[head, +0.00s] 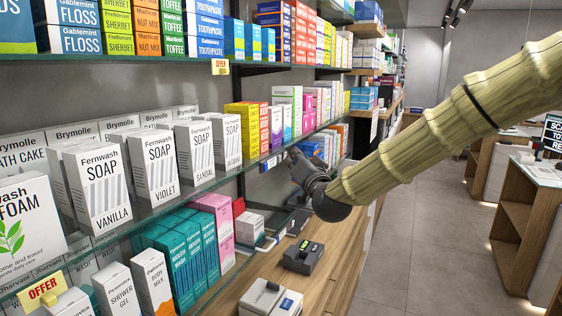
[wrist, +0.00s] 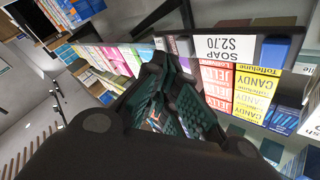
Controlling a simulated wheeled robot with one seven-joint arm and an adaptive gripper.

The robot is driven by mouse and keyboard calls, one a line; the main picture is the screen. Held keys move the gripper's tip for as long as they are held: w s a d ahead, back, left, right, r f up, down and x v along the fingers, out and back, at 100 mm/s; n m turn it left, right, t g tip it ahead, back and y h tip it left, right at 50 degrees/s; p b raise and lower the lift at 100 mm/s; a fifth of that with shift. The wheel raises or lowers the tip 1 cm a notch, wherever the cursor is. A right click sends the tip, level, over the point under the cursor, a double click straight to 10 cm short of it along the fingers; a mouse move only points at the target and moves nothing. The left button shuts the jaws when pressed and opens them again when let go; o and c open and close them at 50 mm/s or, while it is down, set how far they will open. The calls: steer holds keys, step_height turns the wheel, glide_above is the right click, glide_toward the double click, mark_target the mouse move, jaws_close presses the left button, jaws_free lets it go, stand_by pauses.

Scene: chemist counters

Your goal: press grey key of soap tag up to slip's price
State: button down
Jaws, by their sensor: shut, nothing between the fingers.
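The soap tag (head: 272,162) is a small electronic label on the shelf edge in the head view. In the wrist view it appears upside down, its white display (wrist: 224,47) reading SOAP $2.70. A blue key (wrist: 275,50) is at the display's right and the grey key (wrist: 183,45) at its left, as pictured. My gripper (head: 292,154) is shut and empty, its tips close to the tag's grey-key end. In the wrist view its fingertips (wrist: 168,62) are just below the grey key; I cannot tell whether they touch it. I cannot make out a price slip.
Fernwash soap boxes (head: 158,168) and smaller coloured boxes (head: 242,116) line the shelf around the tag. Teal boxes (head: 186,246) and pink boxes (head: 217,216) stand below. A dark terminal (head: 303,256) and a white device (head: 268,298) are on the wooden counter. The aisle floor (head: 425,230) is clear.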

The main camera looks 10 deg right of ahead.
steer(key=shift+s+d+b, duration=0.25)
steer(key=shift+s+d, duration=0.45)
steer(key=shift+d, duration=0.35)
steer(key=shift+s+d+b, duration=0.2)
steer(key=shift+s+d, duration=0.45)
steer(key=shift+d, duration=0.35)
